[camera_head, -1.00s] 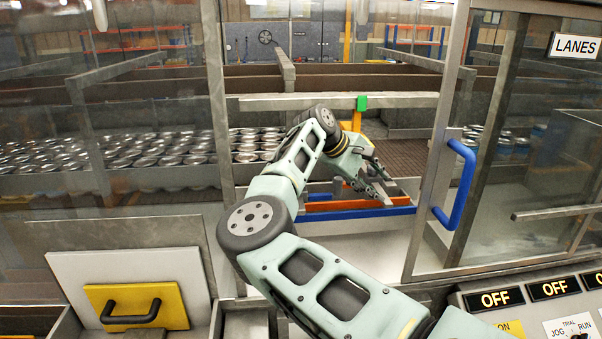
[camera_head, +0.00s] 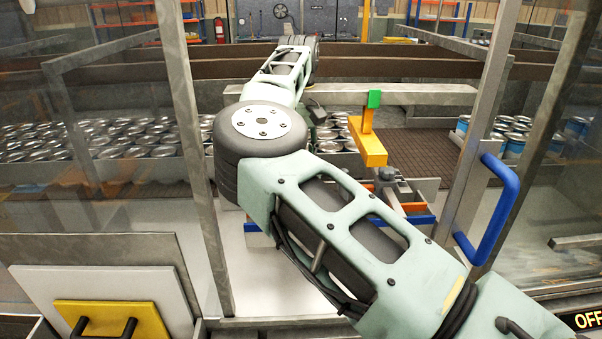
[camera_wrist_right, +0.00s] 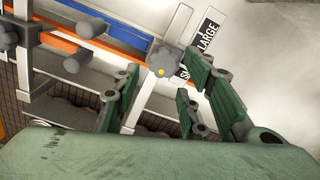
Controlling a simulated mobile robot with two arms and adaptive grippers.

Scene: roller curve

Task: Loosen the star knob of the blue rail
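The blue rail (camera_head: 424,221) lies inside the open guard, largely hidden by my right arm in the head view. In the right wrist view the blue rail (camera_wrist_right: 122,32) runs beside an orange rail (camera_wrist_right: 65,45). In the head view my arm hides this gripper. My left gripper is not in view.
A pointer scale marked LARGE (camera_wrist_right: 207,34) lies beside the knob. Another grey knob (camera_wrist_right: 76,62) is by the orange rail. A yellow-orange block (camera_head: 368,148) hangs above the rails. The door with a blue handle (camera_head: 490,208) and a metal post (camera_head: 190,150) flank the opening.

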